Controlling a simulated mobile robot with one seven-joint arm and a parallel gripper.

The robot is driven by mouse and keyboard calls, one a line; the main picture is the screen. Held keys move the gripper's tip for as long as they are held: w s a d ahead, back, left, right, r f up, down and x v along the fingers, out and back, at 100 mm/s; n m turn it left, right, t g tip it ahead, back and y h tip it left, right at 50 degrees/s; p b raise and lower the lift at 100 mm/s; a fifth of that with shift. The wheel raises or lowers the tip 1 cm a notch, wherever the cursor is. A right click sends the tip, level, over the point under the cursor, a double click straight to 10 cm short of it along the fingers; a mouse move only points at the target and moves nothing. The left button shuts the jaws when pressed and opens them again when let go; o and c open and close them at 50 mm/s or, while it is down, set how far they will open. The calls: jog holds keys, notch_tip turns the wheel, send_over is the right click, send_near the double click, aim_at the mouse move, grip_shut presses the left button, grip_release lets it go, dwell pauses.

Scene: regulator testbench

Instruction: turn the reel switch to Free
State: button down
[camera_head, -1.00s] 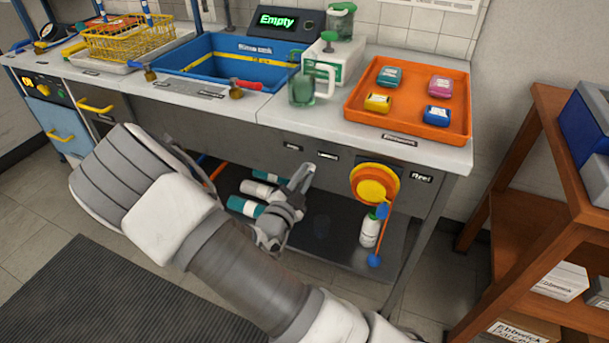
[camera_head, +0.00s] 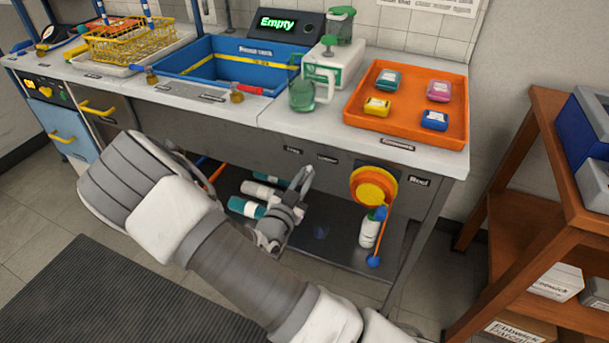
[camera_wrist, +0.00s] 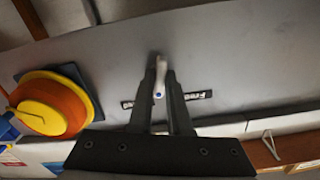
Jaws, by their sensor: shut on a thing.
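The reel switch shows in the wrist view as a small white lever (camera_wrist: 159,76) with a blue end, standing out from the grey panel. My gripper (camera_wrist: 161,75) is shut on this lever, one finger on each side. One small label (camera_wrist: 197,95) lies to the right of the fingers and another (camera_wrist: 127,104) to the left; their words are too small to read. In the head view my gripper (camera_head: 304,178) is at the panel under the counter, just below the two labels, and the lever is hidden there.
The orange and yellow reel (camera_head: 374,187), with a blue-ended handle hanging down, is right of my gripper. Bottles (camera_head: 258,190) lie on the dark lower shelf (camera_head: 330,245). A wooden rack (camera_head: 545,150) stands at the right. The counter (camera_head: 310,122) overhangs my gripper.

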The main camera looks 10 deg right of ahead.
jog(key=n+p, duration=0.2)
jog(key=n, duration=0.4)
jog(key=n+p, duration=0.2)
jog(key=n, duration=0.3)
jog(key=shift+f+n, duration=0.1)
jog(key=shift+n, duration=0.3)
dwell(0.3)
jog(key=c, duration=0.9)
grip_release()
jog(key=shift+o, duration=0.2)
jog(key=shift+s+a, duration=0.1)
jog(key=shift+a, duration=0.05)
jog(key=p+v, duration=0.2)
jog(key=v, duration=1.5)
